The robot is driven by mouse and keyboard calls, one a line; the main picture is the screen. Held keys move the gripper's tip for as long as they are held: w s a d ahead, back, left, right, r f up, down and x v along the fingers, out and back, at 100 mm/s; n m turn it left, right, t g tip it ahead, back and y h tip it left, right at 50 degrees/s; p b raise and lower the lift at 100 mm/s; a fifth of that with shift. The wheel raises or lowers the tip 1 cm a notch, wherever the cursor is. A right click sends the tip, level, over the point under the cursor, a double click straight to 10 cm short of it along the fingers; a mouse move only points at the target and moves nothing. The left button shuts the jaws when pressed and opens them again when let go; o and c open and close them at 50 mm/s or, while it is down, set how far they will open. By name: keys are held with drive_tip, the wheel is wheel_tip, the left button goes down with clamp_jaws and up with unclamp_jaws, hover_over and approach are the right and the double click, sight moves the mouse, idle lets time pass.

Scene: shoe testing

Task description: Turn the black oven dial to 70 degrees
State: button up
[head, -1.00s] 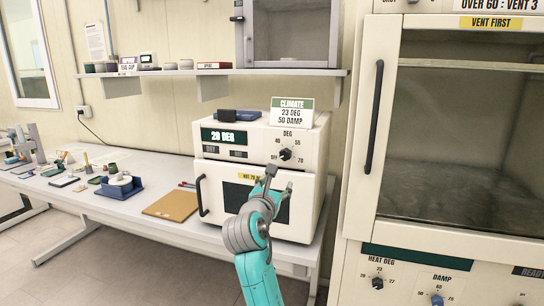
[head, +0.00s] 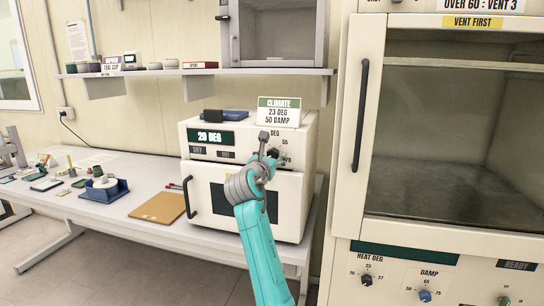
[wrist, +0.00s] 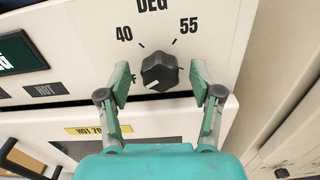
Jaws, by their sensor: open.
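The black oven dial (wrist: 160,72) is on the oven's front panel, with 40 at its upper left and 55 at its upper right. Its white mark points down and left, toward a label of which only an F shows. My gripper (wrist: 160,84) is open, its two fingers on the left and right of the dial in the wrist view, with gaps visible. I cannot tell how deep the fingertips reach. In the head view my gripper (head: 268,148) largely hides the dial. The oven (head: 215,170) shows 20 DEG on its green display (head: 211,137).
A climate card (head: 279,111) and a blue item (head: 233,114) rest on the oven. A tall cabinet (head: 343,130) stands close on the right. A shelf (head: 160,72) runs above. A brown folder (head: 158,207) lies left of the oven.

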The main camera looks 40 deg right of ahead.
drive_tip(key=shift+w+d, duration=0.3)
drive_tip(key=shift+d, duration=0.1)
drive_tip(key=c, duration=1.1)
drive_tip(key=shift+c, duration=0.2)
